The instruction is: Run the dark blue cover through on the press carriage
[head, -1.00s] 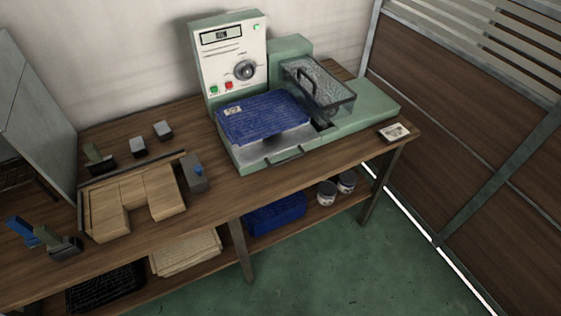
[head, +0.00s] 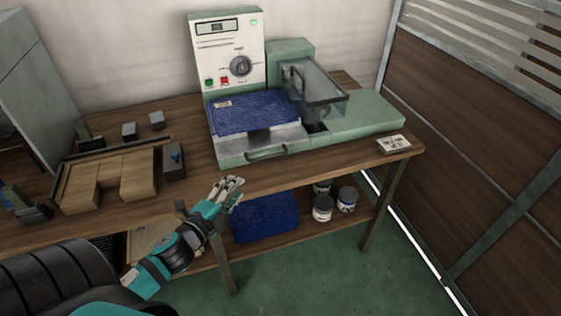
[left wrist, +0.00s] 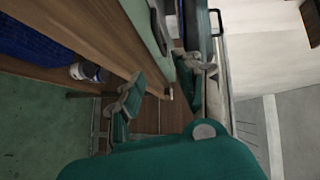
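The dark blue cover (head: 240,112) lies flat on the press carriage (head: 262,143), with a small pale label at its far left corner. The carriage has a dark bar handle (head: 266,154) at its front, left of the press's clear guard (head: 322,88). My left gripper (head: 234,186) is in front of the bench edge, below and left of the handle, apart from it and empty. In the left wrist view its fingers (left wrist: 165,85) are spread apart. My right gripper is not in view.
The press panel (head: 228,50) has a dial, buttons and a display. Wooden blocks (head: 108,178) and small grey blocks stand on the bench at left. A white card (head: 394,144) lies at right. A blue bin (head: 265,215) and jars (head: 323,208) sit on the lower shelf.

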